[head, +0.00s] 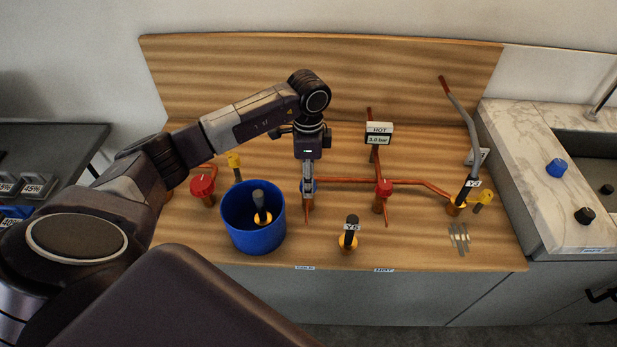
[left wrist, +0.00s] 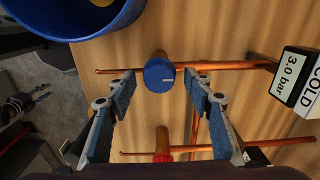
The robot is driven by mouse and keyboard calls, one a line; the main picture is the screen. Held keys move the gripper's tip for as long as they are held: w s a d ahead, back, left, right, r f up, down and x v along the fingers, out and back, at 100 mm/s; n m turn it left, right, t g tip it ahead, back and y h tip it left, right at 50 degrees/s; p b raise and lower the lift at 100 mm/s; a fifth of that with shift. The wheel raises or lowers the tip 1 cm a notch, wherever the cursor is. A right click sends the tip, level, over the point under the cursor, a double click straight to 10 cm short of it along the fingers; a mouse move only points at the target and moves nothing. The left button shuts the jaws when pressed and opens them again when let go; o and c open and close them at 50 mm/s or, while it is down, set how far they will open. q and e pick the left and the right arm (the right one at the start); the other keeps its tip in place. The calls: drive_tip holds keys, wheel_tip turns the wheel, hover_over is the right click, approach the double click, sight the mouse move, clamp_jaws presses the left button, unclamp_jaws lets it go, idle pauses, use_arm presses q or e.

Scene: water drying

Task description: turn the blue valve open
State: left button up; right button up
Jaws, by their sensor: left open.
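The blue valve (left wrist: 158,74) is a round blue knob with a pale mark on its face, on a copper pipe. It shows almost centred in the left wrist view, between the fingertips of my left gripper (left wrist: 161,80). The fingers are open on either side, with a visible gap to the knob. In the head view my left gripper (head: 308,198) points down over the valve and hides most of it; only a little blue (head: 315,185) shows. My right gripper is not in view.
A blue bucket (head: 240,238) stands close left of the gripper. Red valves (head: 203,185) (head: 384,187) stand to both sides. A black-handled piece marked Y6 (head: 350,232) stands in front. A HOT gauge (head: 379,136) and a COLD gauge (left wrist: 292,78) read 3.0 bar.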

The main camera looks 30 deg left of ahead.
use_arm(q)
wheel_tip(320, 180, up, 12)
idle(0.6)
idle(0.4)
